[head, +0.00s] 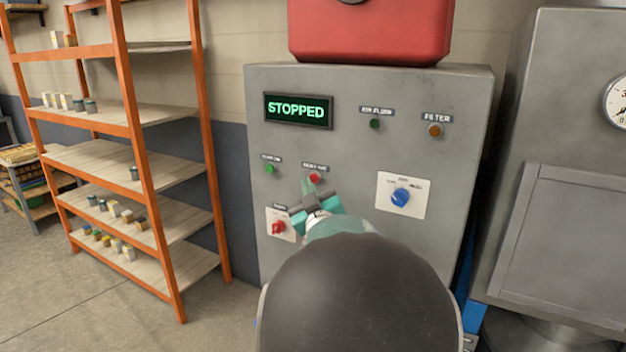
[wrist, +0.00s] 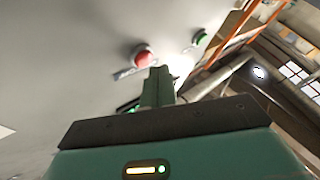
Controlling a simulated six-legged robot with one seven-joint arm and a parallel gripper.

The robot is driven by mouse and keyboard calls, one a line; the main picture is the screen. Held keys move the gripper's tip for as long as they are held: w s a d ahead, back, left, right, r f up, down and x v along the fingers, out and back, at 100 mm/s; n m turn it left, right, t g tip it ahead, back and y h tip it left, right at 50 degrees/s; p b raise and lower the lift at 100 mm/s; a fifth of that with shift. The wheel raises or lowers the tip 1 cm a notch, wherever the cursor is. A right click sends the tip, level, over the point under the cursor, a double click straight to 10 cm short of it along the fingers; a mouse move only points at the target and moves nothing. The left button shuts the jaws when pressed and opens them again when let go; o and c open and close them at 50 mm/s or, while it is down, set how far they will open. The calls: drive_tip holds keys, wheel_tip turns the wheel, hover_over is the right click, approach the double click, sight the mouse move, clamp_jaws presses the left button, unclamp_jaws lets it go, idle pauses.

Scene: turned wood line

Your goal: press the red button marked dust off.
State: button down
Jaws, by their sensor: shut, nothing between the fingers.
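The red button (head: 314,178) sits on the grey control panel (head: 350,135), below a small label that seems to read dust off. The button also shows in the wrist view (wrist: 143,58), with its label beside it. My gripper (head: 308,188) is shut and empty, its fingertips just below the red button in the head view. In the wrist view the shut fingers (wrist: 158,80) are close to the button; I cannot tell whether they touch it. The display (head: 298,110) reads STOPPED in green letters.
A green button (head: 270,168) is left of the red one. A red knob (head: 279,227) is lower left and a blue dial (head: 400,197) is to the right. A red case (head: 370,30) stands on top. Orange shelving (head: 140,130) stands at left.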

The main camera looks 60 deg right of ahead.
drive_tip(key=shift+a, duration=0.25)
drive_tip(key=a, duration=0.4)
drive_tip(key=shift+s+a, duration=0.25)
drive_tip(key=shift+a, duration=0.15)
idle(0.9)
drive_tip(key=w+a+f+g+y, duration=0.1)
drive_tip(key=w+a+f+y, duration=0.15)
drive_tip(key=a, duration=0.45)
drive_tip(key=w+a+f+g+y, duration=0.2)
drive_tip(key=a+y, duration=0.1)
drive_tip(key=a, duration=0.3)
drive_tip(key=w+a+f+g+y, duration=0.1)
drive_tip(key=w+a+f+y, duration=0.15)
drive_tip(key=a, duration=0.45)
drive_tip(key=s+a+f+n+g+y, duration=0.1)
drive_tip(key=s+a+f+g+y, duration=0.1)
drive_tip(key=s+a, duration=0.4)
drive_tip(key=s+a+f+n+g+y, duration=0.1)
drive_tip(key=s+a+f+g+y, duration=0.2)
drive_tip(key=s+a, duration=0.4)
drive_tip(key=a+g+y, duration=0.1)
drive_tip(key=a, duration=0.5)
drive_tip(key=shift+s+a+f+n+g, duration=0.2)
drive_tip(key=shift+f+n+g, duration=0.1)
drive_tip(key=shift+n, duration=0.1)
